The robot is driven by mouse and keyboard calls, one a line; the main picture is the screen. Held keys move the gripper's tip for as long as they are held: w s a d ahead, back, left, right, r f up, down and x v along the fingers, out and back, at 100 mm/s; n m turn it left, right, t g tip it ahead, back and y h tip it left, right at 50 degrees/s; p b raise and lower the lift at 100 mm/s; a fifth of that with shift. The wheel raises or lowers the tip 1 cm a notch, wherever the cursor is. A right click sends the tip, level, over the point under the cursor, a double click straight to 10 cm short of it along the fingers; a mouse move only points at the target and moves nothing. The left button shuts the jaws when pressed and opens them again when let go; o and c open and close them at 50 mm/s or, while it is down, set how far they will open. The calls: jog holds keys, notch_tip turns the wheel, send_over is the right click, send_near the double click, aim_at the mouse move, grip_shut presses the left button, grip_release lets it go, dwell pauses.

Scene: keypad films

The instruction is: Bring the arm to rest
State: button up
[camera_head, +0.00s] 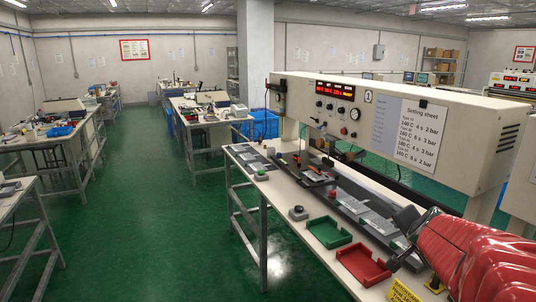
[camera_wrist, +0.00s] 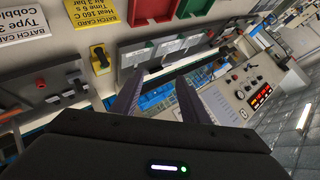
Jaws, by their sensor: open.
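My gripper (camera_wrist: 160,100) shows in the wrist view with its two dark fingers apart and nothing between them. The wrist view is tilted, with the bench along the top and the machine panel at the right. In the head view my red-sleeved arm fills the lower right corner. The dark end of my arm (camera_head: 408,222) is above the right end of the bench (camera_head: 285,190), in front of the long cream machine (camera_head: 330,100). My fingertips are hard to make out in the head view.
A green tray (camera_head: 329,233) and a red tray (camera_head: 362,264) lie on the bench near my arm, with a yellow card (camera_head: 403,291) at the front. A setting sheet (camera_head: 415,130) hangs on the machine. The green floor (camera_head: 150,230) at left is clear between other benches.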

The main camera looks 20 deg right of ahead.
jog(key=s+a+f+n+g+y, duration=0.1)
jog(key=s+a+n, duration=0.4)
jog(key=a, duration=0.6)
jog(key=s+a+f+n+g+y, duration=0.1)
jog(key=s+a+n+y, duration=0.2)
jog(key=a, duration=0.9)
jog(key=s+a+f+n+g+y, duration=0.1)
jog(key=s+a+f+n+y, duration=0.1)
jog(key=s+a+n, duration=0.4)
jog(key=a+n, duration=0.3)
jog(key=a, duration=0.3)
jog(key=shift+s, duration=0.3)
jog(key=shift+f, duration=0.1)
